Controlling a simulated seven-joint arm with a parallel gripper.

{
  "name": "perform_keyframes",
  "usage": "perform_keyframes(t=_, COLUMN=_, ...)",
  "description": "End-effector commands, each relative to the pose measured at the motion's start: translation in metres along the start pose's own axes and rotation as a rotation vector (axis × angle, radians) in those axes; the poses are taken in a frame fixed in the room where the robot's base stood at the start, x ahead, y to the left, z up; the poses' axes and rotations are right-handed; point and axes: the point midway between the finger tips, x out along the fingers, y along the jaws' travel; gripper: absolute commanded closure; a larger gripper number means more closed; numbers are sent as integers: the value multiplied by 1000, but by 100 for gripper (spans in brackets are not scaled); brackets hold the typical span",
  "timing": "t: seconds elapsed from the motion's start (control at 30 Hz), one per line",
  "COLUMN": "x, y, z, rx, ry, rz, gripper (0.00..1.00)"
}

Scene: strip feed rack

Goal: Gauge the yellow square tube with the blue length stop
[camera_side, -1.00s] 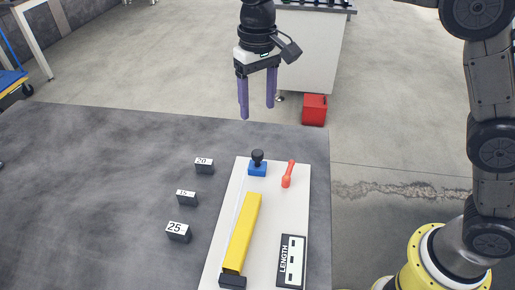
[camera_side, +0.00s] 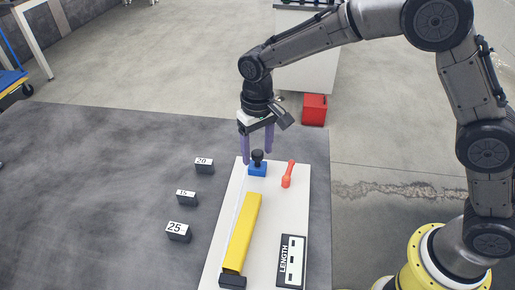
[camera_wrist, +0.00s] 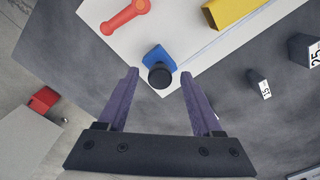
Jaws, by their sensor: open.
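The yellow square tube (camera_side: 243,232) lies along the white board, its near end by a black block (camera_side: 232,281). Part of the tube shows in the wrist view (camera_wrist: 232,12). The blue length stop (camera_side: 257,169), with a black knob (camera_side: 257,156) on top, sits on the board beyond the tube's far end, apart from it. My gripper (camera_side: 257,158) is open and empty, its purple fingers pointing down at the far edge of the board, around or just behind the knob. In the wrist view the stop (camera_wrist: 157,55) is ahead of and between the open fingertips (camera_wrist: 160,75).
The white board (camera_side: 215,262) also holds a red-orange lever (camera_side: 288,174) and a LENGTH plate (camera_side: 291,261). Blocks marked 20 (camera_side: 204,166), 15 (camera_side: 187,197) and 25 (camera_side: 179,232) stand on the dark table to the left. A red box (camera_side: 314,109) is on the floor behind.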

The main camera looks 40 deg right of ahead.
Motion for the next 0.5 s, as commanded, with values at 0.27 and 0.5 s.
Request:
perform_keyframes(t=0.27, x=1, y=0, z=0, rx=0, ry=-1, rz=0, gripper=33)
perform_keyframes(t=0.5, x=1, y=0, z=0, rx=0, ry=-1, rz=0, gripper=76)
